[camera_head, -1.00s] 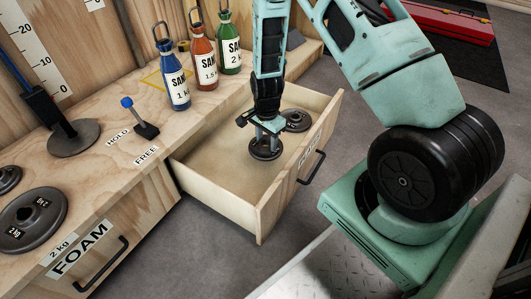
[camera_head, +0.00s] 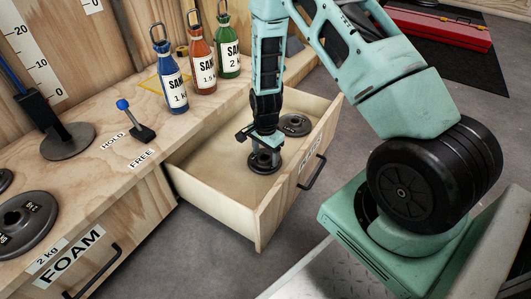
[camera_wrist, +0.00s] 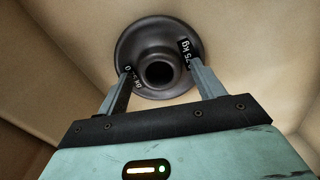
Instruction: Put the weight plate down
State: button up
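A small dark weight plate (camera_head: 265,167) is in the open drawer (camera_head: 225,197), under my gripper (camera_head: 265,146). In the wrist view the plate (camera_wrist: 155,33) lies flat, with a raised hub and a 0.75 kg label. My gripper (camera_wrist: 160,78) has one finger on each side of the hub and appears shut on it. The plate is low over the drawer's bare floor; I cannot tell if it touches. A second dark plate (camera_head: 295,124) lies farther back in the drawer.
Blue, orange and green sand bottles (camera_head: 171,82) stand on the bench (camera_head: 95,176) at the back. A lever (camera_head: 138,125) is between HOLD and FREE labels. A larger plate (camera_head: 20,225) lies at the left, above the FOAM drawer. The drawer floor left of my gripper is clear.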

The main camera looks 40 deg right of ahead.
notch_tip(320, 180, up, 12)
jog(key=p, duration=0.8)
jog(key=s+a+r+n+y, duration=0.1)
jog(key=s+a+r+n, duration=0.3)
jog(key=a+r, duration=0.45)
jog(key=s+a+r+n+y, duration=0.1)
jog(key=s+a+r+n, duration=0.1)
jog(key=a+r+n, duration=0.65)
jog(key=s+a+r+n, duration=0.2)
jog(key=s+n, duration=0.1)
jog(key=s, duration=0.3)
jog(key=s+a+r+n+h, duration=0.1)
jog(key=s+a+r+n, duration=0.2)
jog(key=s, duration=0.3)
jog(key=s+a+r+n, duration=0.2)
jog(key=s+r+n, duration=0.1)
jog(key=s+n, duration=0.2)
jog(key=shift+s+a, duration=0.35)
jog(key=shift+s, duration=0.35)
jog(key=shift+r, duration=0.2)
